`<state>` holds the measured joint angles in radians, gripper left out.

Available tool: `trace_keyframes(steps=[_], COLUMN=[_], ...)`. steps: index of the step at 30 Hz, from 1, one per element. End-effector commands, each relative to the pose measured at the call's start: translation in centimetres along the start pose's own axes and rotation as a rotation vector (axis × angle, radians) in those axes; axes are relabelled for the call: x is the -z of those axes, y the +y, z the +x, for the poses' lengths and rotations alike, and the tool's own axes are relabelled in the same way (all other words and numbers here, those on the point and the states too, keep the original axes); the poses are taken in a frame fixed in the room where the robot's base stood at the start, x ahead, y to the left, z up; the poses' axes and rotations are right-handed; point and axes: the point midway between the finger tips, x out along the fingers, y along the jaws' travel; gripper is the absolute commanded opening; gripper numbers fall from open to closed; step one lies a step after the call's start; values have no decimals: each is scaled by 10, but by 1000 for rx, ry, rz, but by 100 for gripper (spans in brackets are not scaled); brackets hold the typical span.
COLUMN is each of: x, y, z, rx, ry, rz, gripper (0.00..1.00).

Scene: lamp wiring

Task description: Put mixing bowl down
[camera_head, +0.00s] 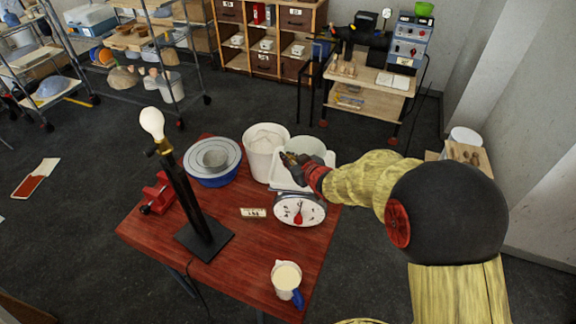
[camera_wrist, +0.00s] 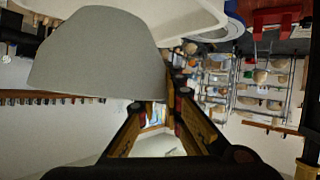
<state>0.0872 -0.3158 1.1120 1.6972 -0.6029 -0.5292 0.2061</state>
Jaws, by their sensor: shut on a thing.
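A pale bowl (camera_head: 313,147), which I take for the mixing bowl, is behind my gripper (camera_head: 289,158) at the back right of the red table. It fills the upper left of the wrist view as a grey rounded shape (camera_wrist: 95,55), upside down there. My gripper (camera_wrist: 168,102) is shut at the bowl's edge; the exact contact is partly hidden. The white dial scale (camera_head: 300,211) with its pale tray (camera_head: 282,181) is below and in front of the gripper. Whether the bowl touches anything beneath it cannot be told.
A white bucket (camera_head: 262,139) stands left of the bowl. A blue-edged wheel (camera_head: 207,181) carries a grey bowl (camera_head: 215,157). A black lamp stand (camera_head: 190,195), red vise (camera_head: 160,193), small label (camera_head: 253,213) and jug (camera_head: 286,277) are on the table (camera_head: 255,245). Its front middle is clear.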

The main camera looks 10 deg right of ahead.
Motion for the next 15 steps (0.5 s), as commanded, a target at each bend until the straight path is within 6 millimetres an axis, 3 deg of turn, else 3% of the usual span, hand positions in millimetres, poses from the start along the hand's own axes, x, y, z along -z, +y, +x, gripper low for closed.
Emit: trace_keyframes(steps=[9,15], x=[-12,-35], y=[5,0], z=[23,35], rx=[0,0], ry=[1,0], rz=[1,1], gripper=[0,0])
